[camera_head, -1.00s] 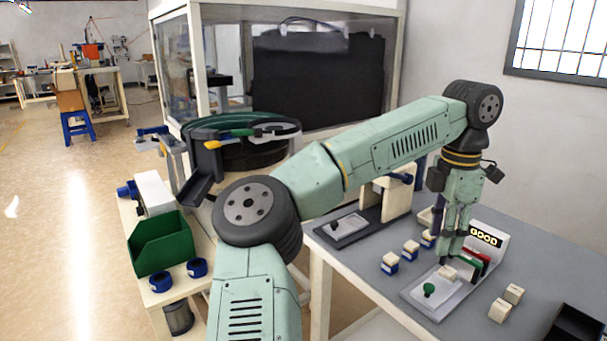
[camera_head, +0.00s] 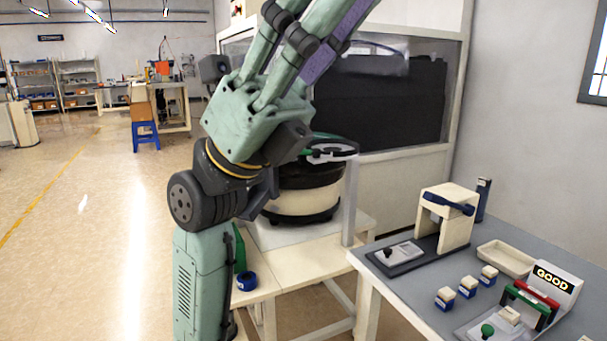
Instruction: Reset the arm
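My arm is folded up close to the camera at the left middle of the head view. My gripper (camera_head: 318,22) points up and to the right, with its fingers running toward the top edge of the picture. The fingertips are cut off by that edge, so I cannot tell whether it is open or shut, or whether anything is between them. The gripper is in the air, well away from the grey work table (camera_head: 400,300). A grey fixture plate with a green knob (camera_head: 487,330) and a pale block (camera_head: 508,314) lies on the table at the lower right.
A bowl feeder (camera_head: 305,195) stands behind my arm, partly hidden, before a glass-walled enclosure (camera_head: 400,100). The table holds a cream press (camera_head: 447,215), a cream tray (camera_head: 506,259), several blue-and-cream blocks (camera_head: 467,287) and a GOOD sign box (camera_head: 555,285). Open floor lies left.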

